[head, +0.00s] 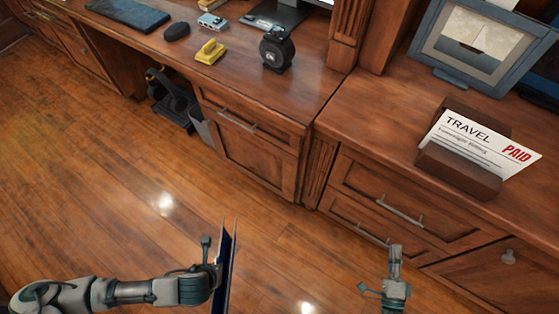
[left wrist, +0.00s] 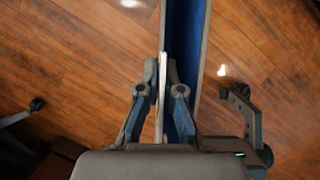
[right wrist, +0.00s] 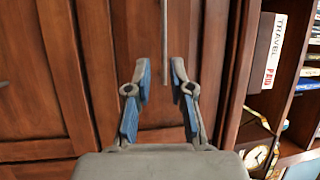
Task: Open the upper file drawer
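The upper file drawer (head: 385,190) is the upper of two wood drawer fronts at right in the head view, and it looks shut. Its metal bar handle (head: 400,211) also shows upright in the right wrist view (right wrist: 165,40). My right gripper (head: 395,250) is in front of the drawers. In the right wrist view its fingers (right wrist: 161,75) are apart, with the handle's end between them in the picture; I see no contact. My left gripper (head: 218,270) is shut on the edge of a thin dark blue folder-like object (left wrist: 186,50), held upright above the floor.
The lower drawer's handle (head: 373,235) is just below. A holder (head: 458,172) with a TRAVEL PAID card (head: 480,143) and a picture frame (head: 480,45) stand on the cabinet top. A desk at left holds a tape dispenser (head: 277,50) and yellow stapler (head: 210,52).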

